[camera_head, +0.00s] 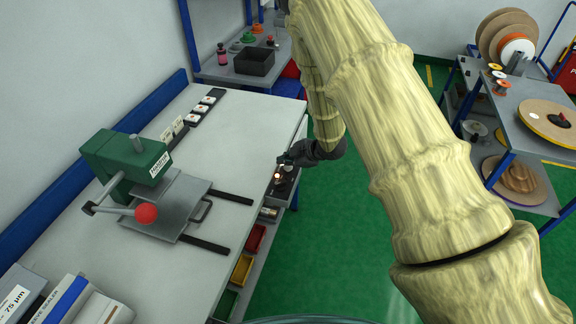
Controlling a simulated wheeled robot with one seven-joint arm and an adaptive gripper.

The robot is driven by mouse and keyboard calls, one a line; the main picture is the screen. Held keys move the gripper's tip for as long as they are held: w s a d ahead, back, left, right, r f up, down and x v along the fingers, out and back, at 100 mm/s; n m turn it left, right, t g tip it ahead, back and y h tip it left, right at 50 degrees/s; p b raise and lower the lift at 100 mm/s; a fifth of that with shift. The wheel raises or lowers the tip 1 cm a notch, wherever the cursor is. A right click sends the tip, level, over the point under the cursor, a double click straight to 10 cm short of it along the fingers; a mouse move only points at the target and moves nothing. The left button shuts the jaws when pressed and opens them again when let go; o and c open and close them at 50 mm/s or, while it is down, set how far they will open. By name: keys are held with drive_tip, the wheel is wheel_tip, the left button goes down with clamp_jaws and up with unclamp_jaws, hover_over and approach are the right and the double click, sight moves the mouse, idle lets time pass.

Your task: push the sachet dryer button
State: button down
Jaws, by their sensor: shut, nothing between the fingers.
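My gripper (284,159) is shut and empty at the right edge of the grey workbench (225,150), its tips pointing left. Just below the tips is a dark panel (284,188) on the bench's right side, with small round knobs or buttons. One small round spot (278,176) on it looks lit. Whether the gripper touches the panel cannot be told. A row of white switch-like blocks (202,109) stands at the back of the bench, with small label cards. The labels are too small to read, so I cannot tell which button is the sachet dryer's.
A green press (125,165) with a red ball handle (146,213) stands on the bench. Red (255,238) and yellow (242,269) bins hang along its right side. A shelf with tape reels (546,122) is at the right. Green floor between is clear.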

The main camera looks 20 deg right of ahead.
sight(286, 168)
drive_tip(key=shift+r, duration=0.2)
wheel_tip(286, 168, up, 6)
drive_tip(key=p, duration=0.4)
idle(0.5)
idle(1.2)
